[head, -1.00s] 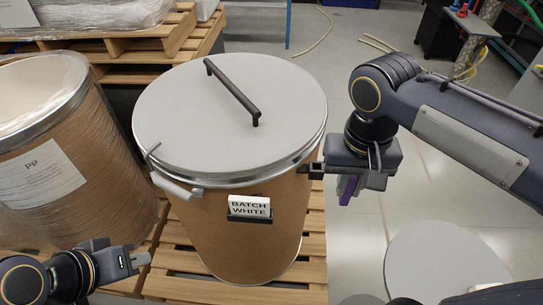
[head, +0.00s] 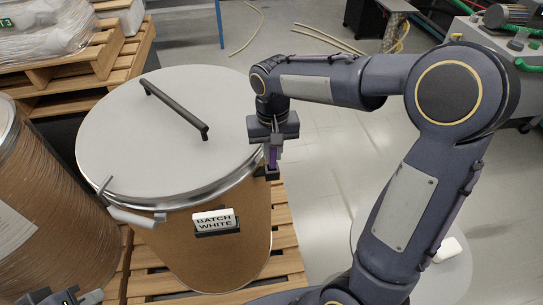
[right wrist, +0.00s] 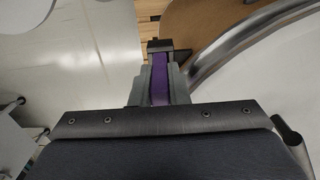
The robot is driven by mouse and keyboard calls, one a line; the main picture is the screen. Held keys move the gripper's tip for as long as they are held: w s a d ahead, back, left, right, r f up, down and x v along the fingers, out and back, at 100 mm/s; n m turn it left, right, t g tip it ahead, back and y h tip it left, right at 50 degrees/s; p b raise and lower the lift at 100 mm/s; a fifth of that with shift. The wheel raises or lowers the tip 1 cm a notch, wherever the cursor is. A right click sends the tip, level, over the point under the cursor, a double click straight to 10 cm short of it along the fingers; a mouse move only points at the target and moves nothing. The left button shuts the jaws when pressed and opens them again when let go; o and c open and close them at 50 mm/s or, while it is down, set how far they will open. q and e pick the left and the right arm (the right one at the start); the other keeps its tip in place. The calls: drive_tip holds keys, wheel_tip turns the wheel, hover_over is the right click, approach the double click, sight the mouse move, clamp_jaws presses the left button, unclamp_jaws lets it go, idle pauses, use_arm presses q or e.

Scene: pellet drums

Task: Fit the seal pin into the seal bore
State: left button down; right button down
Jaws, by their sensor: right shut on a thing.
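The purple seal pin (head: 273,156) is in my right gripper (head: 272,160), which is shut on it and points down beside the drum's right rim. The dark block with the seal bore (head: 267,174) sits on the drum's side just below the lid ring. In the right wrist view the purple pin (right wrist: 159,80) runs between the fingers up to the dark block (right wrist: 160,45). The pin's tip is at or over the block; I cannot tell whether it is inside the bore. My left gripper (head: 84,299) is partly cut off at the bottom left.
The lidded drum (head: 235,245) stands on a wooden pallet (head: 287,262), with a black handle (head: 172,108) on its lid. A wrapped drum (head: 50,230) is at left. A grey round top (head: 455,280) holding a white object (head: 449,250) is at lower right, behind my arm.

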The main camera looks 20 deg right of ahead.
sight(272, 160)
drive_tip(key=shift+w+f, duration=0.2)
drive_tip(key=shift+f, duration=0.05)
drive_tip(key=shift+w+d+f, duration=0.1)
drive_tip(key=shift+w+f, duration=0.05)
drive_tip(key=shift+f, duration=0.8)
drive_tip(key=shift+w+f, duration=0.15)
drive_tip(key=shift+f, duration=0.8)
drive_tip(key=shift+f, duration=0.2)
drive_tip(key=c, duration=1.4)
unclamp_jaws()
drive_tip(key=shift+r, duration=0.15)
